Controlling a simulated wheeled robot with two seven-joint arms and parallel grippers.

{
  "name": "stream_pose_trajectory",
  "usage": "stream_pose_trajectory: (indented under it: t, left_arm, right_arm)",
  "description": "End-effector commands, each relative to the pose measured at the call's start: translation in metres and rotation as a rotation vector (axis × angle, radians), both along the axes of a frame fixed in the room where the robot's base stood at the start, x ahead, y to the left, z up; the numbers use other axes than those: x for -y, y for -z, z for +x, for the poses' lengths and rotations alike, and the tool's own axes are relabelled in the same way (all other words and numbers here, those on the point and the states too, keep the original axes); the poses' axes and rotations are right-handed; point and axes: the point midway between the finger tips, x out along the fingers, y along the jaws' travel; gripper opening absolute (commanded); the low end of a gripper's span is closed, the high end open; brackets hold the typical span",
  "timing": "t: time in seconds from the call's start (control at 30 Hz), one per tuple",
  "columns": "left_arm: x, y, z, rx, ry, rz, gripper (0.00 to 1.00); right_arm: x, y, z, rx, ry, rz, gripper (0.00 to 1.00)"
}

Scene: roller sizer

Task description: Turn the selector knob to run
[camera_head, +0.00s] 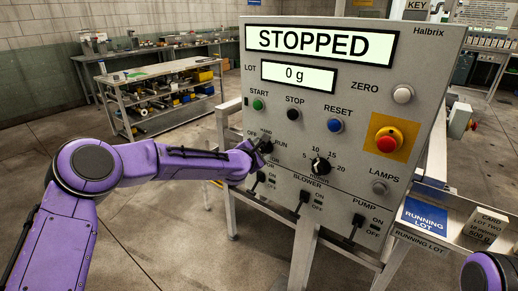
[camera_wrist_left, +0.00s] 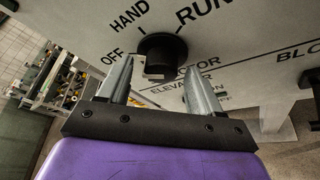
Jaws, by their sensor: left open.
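The black selector knob (camera_wrist_left: 162,52) sits on the grey panel, with OFF and HAND printed to its left and RUN to its upper right in the left wrist view. Its pointing direction is not clear. My left gripper (camera_wrist_left: 157,68) is open, with one metal finger on each side of the knob's near end. I cannot tell whether either finger touches it. In the head view the left gripper (camera_head: 254,150) is at the panel's left side and largely covers the knob. The display (camera_head: 320,43) reads STOPPED. My right gripper is not in view.
START (camera_head: 258,104), STOP (camera_head: 293,114) and RESET (camera_head: 336,126) buttons sit above the knob. A dial (camera_head: 320,166) is to its right, with toggle switches below. A red emergency button (camera_head: 387,141) is at the right. A shelved bench (camera_head: 160,95) stands behind left.

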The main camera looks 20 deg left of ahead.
Motion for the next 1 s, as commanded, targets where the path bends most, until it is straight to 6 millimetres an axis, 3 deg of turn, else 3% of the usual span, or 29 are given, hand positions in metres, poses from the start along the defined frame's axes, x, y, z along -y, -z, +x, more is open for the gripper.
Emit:
stream_pose_trajectory:
  t: [0.23, 0.27, 0.4, 0.43, 0.77, 1.0]
  left_arm:
    - [0.0, 0.001, 0.001, -0.001, 0.001, 0.001, 0.65]
    - [0.0, 0.001, 0.001, -0.001, 0.001, 0.001, 0.58]
    - [0.0, 0.001, 0.001, -0.001, 0.001, 0.001, 0.13]
    - [0.0, 0.001, 0.001, -0.001, 0.001, 0.001, 0.08]
    - [0.001, 0.003, 0.001, 0.013, 0.001, 0.036, 0.09]
    - [0.002, 0.007, 0.001, 0.061, 0.001, 0.167, 0.09]
  right_arm:
    - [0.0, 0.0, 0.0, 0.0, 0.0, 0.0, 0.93]
    - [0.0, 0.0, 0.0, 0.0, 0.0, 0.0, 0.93]
    - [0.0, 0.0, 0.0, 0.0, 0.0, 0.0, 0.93]
    - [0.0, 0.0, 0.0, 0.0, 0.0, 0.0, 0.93]
    - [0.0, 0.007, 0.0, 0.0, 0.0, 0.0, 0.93]
    - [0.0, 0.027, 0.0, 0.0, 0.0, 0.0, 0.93]
